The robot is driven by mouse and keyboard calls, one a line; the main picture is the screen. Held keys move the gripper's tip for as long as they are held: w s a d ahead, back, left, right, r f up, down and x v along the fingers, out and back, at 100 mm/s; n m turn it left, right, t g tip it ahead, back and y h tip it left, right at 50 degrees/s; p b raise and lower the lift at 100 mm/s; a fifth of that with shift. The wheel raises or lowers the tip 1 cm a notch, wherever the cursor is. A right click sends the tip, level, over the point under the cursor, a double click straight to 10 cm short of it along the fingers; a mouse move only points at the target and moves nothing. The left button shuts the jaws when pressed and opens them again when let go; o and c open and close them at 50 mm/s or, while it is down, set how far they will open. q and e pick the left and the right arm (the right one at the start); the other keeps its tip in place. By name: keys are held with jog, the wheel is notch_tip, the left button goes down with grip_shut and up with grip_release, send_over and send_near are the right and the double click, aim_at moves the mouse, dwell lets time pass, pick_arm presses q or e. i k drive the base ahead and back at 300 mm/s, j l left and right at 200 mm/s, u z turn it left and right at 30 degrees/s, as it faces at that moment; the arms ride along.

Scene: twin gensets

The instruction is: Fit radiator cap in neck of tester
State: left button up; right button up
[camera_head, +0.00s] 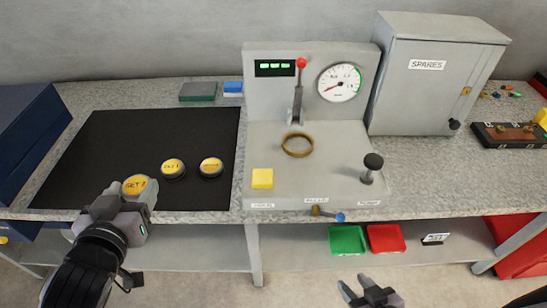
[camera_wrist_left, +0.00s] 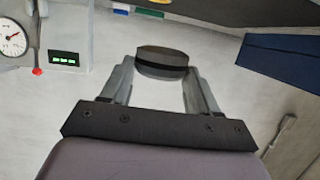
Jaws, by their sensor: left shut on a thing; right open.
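My left gripper (camera_head: 140,193) is shut on a radiator cap (camera_head: 134,184) with a yellow top marked "SET 1", held at the front of the black mat. In the left wrist view the cap (camera_wrist_left: 161,62) shows its dark side between the two fingers of the gripper (camera_wrist_left: 160,75). The tester (camera_head: 310,170) stands to the right, with a brass ring-shaped neck (camera_head: 297,145) on its deck; the neck looks empty. My right gripper (camera_head: 368,290) is open and empty, low in front of the bench.
Two more yellow-topped caps, one (camera_head: 173,168) and another (camera_head: 211,167), rest on the black mat (camera_head: 110,140). The tester carries a red-knobbed lever (camera_head: 299,90), a gauge (camera_head: 339,82), a yellow button (camera_head: 262,179) and a black knob (camera_head: 373,162). A spares cabinet (camera_head: 430,85) stands right.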

aim_at(299, 145)
jog(key=k+z, duration=0.15)
jog(key=z, duration=0.15)
jog(key=k+z, duration=0.3)
jog(key=i+j+z, duration=0.15)
jog(key=z, duration=1.75)
jog(key=k+j, duration=0.15)
jog(key=j, duration=0.25)
jog(key=k+j, duration=0.15)
jog(key=j, duration=0.2)
jog(key=k+j, duration=0.15)
jog(key=j, duration=0.25)
jog(key=k+j, duration=0.15)
jog(key=j, duration=0.25)
jog(key=k+j, duration=0.15)
jog(key=j, duration=0.25)
